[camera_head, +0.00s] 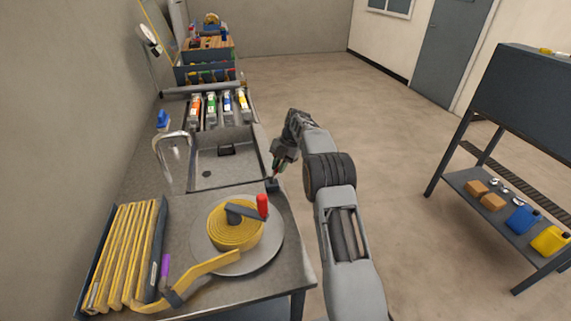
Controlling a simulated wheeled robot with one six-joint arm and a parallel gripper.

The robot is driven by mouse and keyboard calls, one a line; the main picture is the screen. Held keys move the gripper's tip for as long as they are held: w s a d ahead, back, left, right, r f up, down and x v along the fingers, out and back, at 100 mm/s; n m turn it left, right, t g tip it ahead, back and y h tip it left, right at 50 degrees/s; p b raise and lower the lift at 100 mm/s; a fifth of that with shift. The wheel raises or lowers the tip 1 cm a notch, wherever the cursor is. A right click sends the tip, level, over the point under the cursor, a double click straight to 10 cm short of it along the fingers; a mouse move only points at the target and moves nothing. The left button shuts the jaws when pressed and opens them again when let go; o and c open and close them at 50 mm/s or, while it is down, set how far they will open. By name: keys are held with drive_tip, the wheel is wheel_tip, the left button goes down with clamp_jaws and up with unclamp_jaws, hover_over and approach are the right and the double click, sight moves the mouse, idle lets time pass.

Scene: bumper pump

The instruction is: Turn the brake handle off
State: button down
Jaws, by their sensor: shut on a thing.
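My gripper (280,163) is at the right edge of the counter, beside the sink, pointing down. It is shut on a small handle with a bit of red (276,172), which I take to be the brake handle. The handle rises from a dark block (272,186) at the counter's edge. My gripper hides most of the handle, and its exact angle cannot be told.
A sink (225,170) with a tap (174,143) lies left of my gripper. A rack of yellow folded hose (122,255) and a purple-handled piece (165,266) stand front left. Several coloured bottles (212,108) stand behind. A shelf (500,205) stands right; the floor between is clear.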

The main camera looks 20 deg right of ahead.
drive_tip(key=n+p, duration=0.1)
drive_tip(key=n+g+p, duration=0.1)
drive_tip(key=w+a+n+p, duration=0.1)
drive_tip(key=shift+r+h, duration=0.25)
drive_tip(key=shift+h, duration=0.05)
drive_tip(key=n+p, duration=0.1)
drive_tip(key=n+g+p, duration=0.1)
drive_tip(key=shift+w+a+h+p, duration=0.15)
drive_tip(key=shift+a+h+p, duration=0.15)
drive_tip(key=shift+a, duration=0.1)
drive_tip(key=shift+w+a+f+n+p, duration=0.1)
drive_tip(key=shift+a+f+n+p, duration=0.1)
drive_tip(key=shift+n+p, duration=0.45)
drive_tip(key=c, duration=1.1)
unclamp_jaws()
